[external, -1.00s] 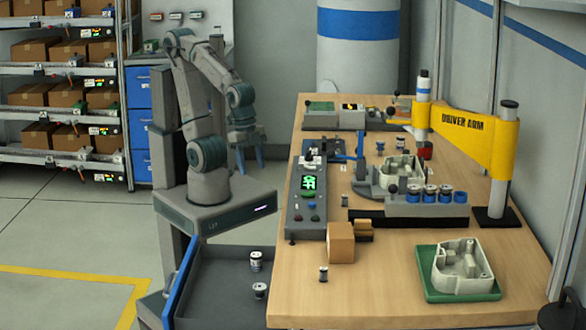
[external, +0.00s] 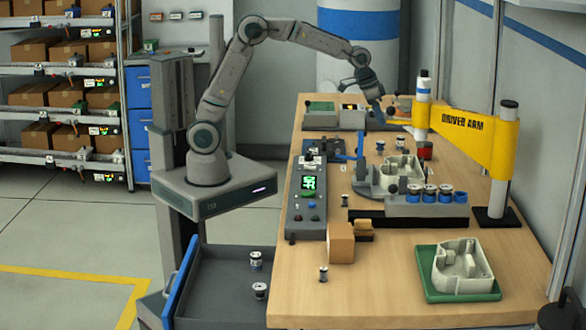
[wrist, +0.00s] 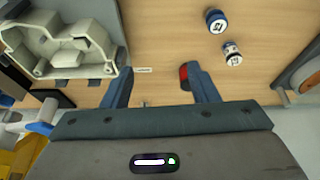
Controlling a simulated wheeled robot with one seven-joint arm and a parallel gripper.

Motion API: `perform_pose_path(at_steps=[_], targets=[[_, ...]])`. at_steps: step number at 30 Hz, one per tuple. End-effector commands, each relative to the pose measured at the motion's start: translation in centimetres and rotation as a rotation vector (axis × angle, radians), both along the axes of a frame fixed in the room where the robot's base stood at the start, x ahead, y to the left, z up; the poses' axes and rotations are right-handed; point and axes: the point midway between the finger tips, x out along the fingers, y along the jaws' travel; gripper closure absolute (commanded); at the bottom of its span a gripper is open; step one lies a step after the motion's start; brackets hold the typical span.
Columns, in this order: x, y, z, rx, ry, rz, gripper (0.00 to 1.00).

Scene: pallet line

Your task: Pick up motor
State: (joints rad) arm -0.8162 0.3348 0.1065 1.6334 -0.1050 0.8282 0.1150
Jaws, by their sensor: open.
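My gripper (external: 377,110) is open over the far part of the bench. In the wrist view its fingers (wrist: 160,85) are spread, with only bare wood between them. Two small cylindrical motors show in the wrist view beyond the right finger: one with a blue rim and white top (wrist: 216,20), one paler and nearer (wrist: 231,53). Neither is between the fingers. More motors stand in a grey rack (external: 400,209), such as one with a blue base (external: 430,193). Another motor (external: 323,273) stands near the bench front, and two are in the grey side tray, one being (external: 256,260).
A white housing (wrist: 60,45) lies left of the fingers in the wrist view. The yellow driver arm (external: 462,128) spans the bench's right side. A green tray (external: 428,290) holds another housing at front right. A control panel (external: 308,215) runs along the left edge.

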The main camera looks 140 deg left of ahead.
Motion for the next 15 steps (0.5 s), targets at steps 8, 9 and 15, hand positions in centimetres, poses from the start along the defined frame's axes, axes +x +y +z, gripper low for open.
perform_pose_path(at_steps=[8,9,15], targets=[[-6.1,12.3,-0.9,0.04,-0.005,0.186,0.46],[-6.5,12.9,-1.0,0.044,-0.006,0.195,0.46],[-6.7,14.3,-3.0,0.045,-0.004,0.208,0.46]])
